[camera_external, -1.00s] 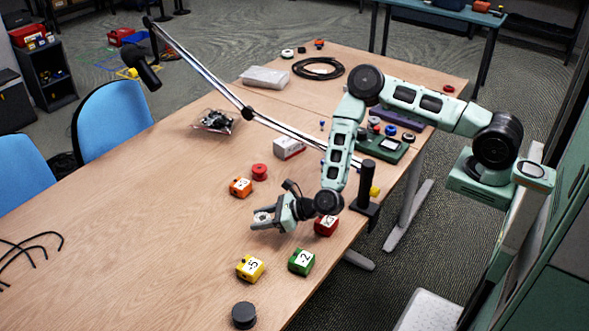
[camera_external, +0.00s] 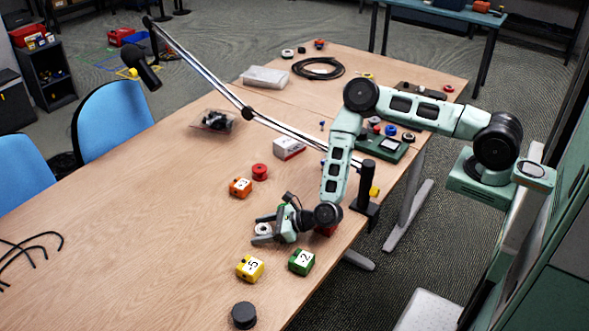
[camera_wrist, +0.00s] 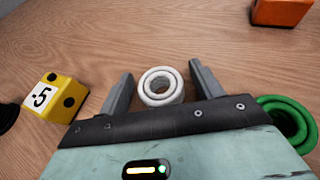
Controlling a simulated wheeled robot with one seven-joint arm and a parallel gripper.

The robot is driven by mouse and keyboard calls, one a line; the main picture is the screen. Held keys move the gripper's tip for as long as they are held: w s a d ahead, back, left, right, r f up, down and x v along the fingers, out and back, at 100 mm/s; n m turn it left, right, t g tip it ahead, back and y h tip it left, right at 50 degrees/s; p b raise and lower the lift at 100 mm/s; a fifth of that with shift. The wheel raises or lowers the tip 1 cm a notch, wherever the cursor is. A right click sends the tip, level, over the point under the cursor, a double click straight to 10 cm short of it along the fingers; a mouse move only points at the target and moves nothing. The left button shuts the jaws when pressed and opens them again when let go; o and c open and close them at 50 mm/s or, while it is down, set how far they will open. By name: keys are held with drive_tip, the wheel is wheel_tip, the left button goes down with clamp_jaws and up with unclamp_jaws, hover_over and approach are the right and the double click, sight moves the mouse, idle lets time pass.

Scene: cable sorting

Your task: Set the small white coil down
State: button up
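The small white coil (camera_external: 263,229) lies on the wooden table between the two fingers of my gripper (camera_external: 265,229). In the wrist view, the white coil (camera_wrist: 160,86) lies flat, with a narrow gap on each side. There my gripper (camera_wrist: 160,80) is open, a finger to the left and right of the coil, neither clearly touching it. The coil's near edge comes close to the dark gripper body.
A yellow block (camera_wrist: 55,98) marked 5 lies left of my gripper, and a green coil (camera_wrist: 290,122) lies close on the right. A green block (camera_external: 302,262) and an orange block (camera_external: 240,187) are nearby.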

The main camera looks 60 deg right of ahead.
drive_tip(key=shift+r+p, duration=0.3)
drive_tip(key=b+v, duration=0.1)
drive_tip(key=v, duration=1.1)
drive_tip(key=shift+s+a+r+n+g, duration=0.15)
drive_tip(key=shift+a+r+n+g, duration=0.2)
drive_tip(key=shift+n, duration=0.45)
drive_tip(key=s+r+n+g, duration=0.7)
drive_tip(key=s+n, duration=0.2)
drive_tip(key=n, duration=1)
drive_tip(key=s+d+r+n+g+h, duration=0.4)
drive_tip(key=s+d+r+n+h, duration=0.2)
drive_tip(key=s+d+r+n, duration=0.6)
drive_tip(key=s+d+n, duration=0.1)
drive_tip(key=s+n, duration=0.2)
drive_tip(key=n, duration=0.2)
drive_tip(key=shift+d+r, duration=0.15)
drive_tip(key=shift+r, duration=0.15)
